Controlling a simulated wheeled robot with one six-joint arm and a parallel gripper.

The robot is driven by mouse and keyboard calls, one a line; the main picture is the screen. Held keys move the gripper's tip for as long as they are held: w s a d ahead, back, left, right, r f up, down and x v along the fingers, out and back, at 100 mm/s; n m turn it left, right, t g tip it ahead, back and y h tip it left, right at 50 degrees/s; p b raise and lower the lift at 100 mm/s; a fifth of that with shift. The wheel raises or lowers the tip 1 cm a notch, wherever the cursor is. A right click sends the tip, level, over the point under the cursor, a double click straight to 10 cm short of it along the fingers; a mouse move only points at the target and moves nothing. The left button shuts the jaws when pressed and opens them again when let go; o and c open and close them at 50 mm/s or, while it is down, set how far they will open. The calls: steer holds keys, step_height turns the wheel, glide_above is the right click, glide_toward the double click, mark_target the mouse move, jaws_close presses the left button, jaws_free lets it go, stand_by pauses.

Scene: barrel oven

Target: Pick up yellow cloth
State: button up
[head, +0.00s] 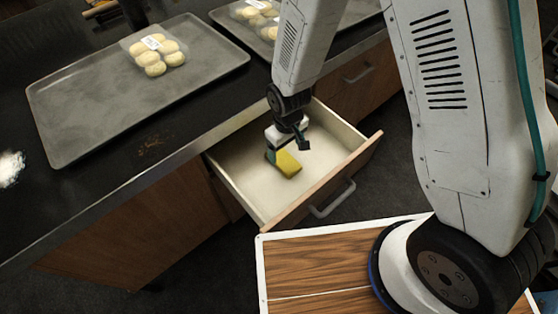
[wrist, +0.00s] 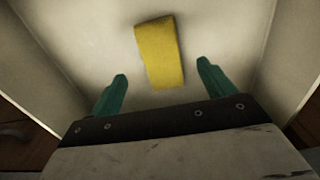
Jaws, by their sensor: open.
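The yellow cloth (head: 287,164) lies on the pale floor of an open drawer (head: 237,165). In the wrist view the yellow cloth (wrist: 158,52) is a folded, block-like piece, slightly tilted, ahead of and roughly between my fingers. My gripper (wrist: 160,80) is open, with its green fingers on either side and nothing between the tips except the cloth's near part as seen in the view. In the head view my gripper (head: 272,156) reaches down into the drawer close to the cloth. I cannot tell whether a finger touches the cloth.
The drawer's wooden front with a grey handle (head: 332,199) stands out from the counter. The dark counter (head: 85,205) above holds a grey tray (head: 95,105) with packed buns (head: 158,55). A second tray (head: 230,25) with buns stands farther right. Drawer walls surround my gripper.

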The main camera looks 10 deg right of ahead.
mark_target(285, 160)
step_height(285, 160, down, 6)
steer(key=shift+a+r, duration=0.1)
steer(key=c, duration=1.1)
steer(key=shift+c, duration=0.2)
steer(key=shift+r, duration=0.1)
